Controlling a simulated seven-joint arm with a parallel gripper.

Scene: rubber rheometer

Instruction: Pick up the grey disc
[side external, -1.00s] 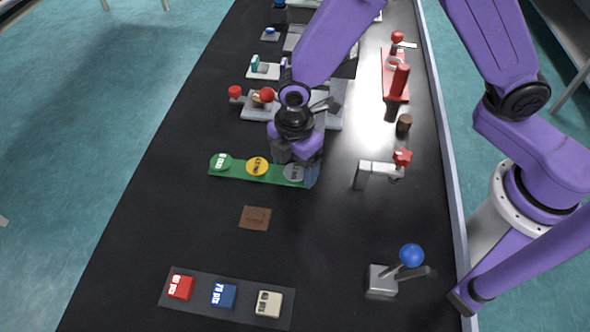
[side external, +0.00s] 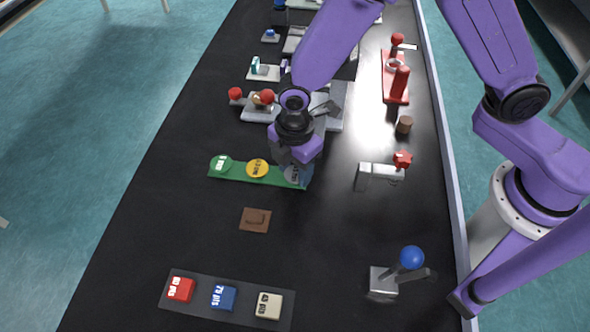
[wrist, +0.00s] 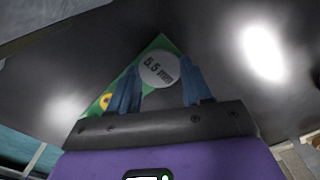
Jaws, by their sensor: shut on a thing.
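The grey disc (wrist: 160,69), marked "8.5 mm", sits at the right end of the green strip (side external: 235,176). In the wrist view it lies between the two blue fingertips of my gripper (wrist: 158,85), which are shut on it. In the side view my gripper (side external: 300,172) points down over that end of the strip and hides much of the disc. I cannot tell whether the disc is clear of the strip.
A brown square plate (side external: 255,220) lies in front of the strip. A dark tray (side external: 195,303) with red, blue and cream blocks is at the front. Devices stand behind my gripper.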

